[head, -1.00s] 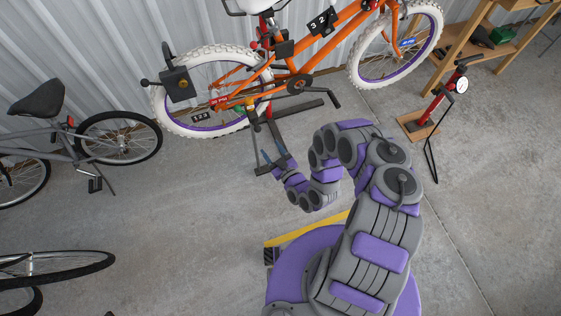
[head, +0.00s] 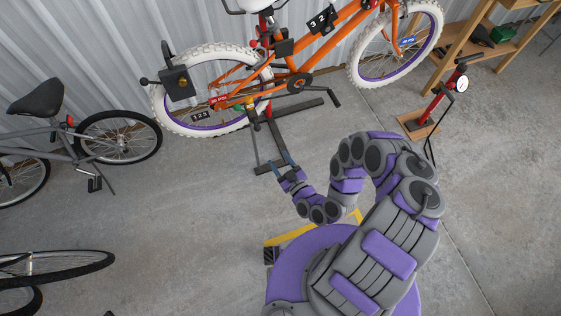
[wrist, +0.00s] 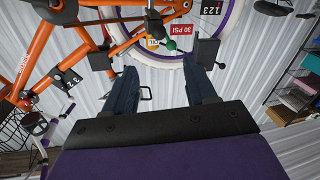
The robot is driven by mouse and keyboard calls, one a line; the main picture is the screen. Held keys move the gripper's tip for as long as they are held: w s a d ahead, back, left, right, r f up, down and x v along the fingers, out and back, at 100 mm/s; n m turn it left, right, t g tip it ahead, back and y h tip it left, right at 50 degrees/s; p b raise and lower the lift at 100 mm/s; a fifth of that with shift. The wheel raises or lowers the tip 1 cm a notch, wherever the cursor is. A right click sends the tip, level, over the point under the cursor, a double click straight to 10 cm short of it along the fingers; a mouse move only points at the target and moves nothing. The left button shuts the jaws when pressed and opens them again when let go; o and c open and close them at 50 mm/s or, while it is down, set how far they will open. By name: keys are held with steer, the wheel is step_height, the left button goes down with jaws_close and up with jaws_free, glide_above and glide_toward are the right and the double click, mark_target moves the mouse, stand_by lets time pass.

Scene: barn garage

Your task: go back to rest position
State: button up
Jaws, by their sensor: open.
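My gripper (head: 277,166) is open and empty, with its two dark fingers apart. In the head view it is in front of the orange bike's stand, at the end of my bent grey and purple arm. In the wrist view my gripper (wrist: 158,68) shows both fingers with nothing between them, and the orange bike's rear wheel is beyond them. The orange bike (head: 345,38) is held up on a red and black stand (head: 277,135), near the corrugated wall. I cannot tell the exact gap between the fingers and the stand.
A grey bike (head: 62,133) stands at the left, and another wheel (head: 55,264) lies at lower left. A red floor pump (head: 440,93) stands on a wooden base at right, by a wooden shelf (head: 480,45). The concrete floor at left centre and lower right is clear.

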stand_by(0.3)
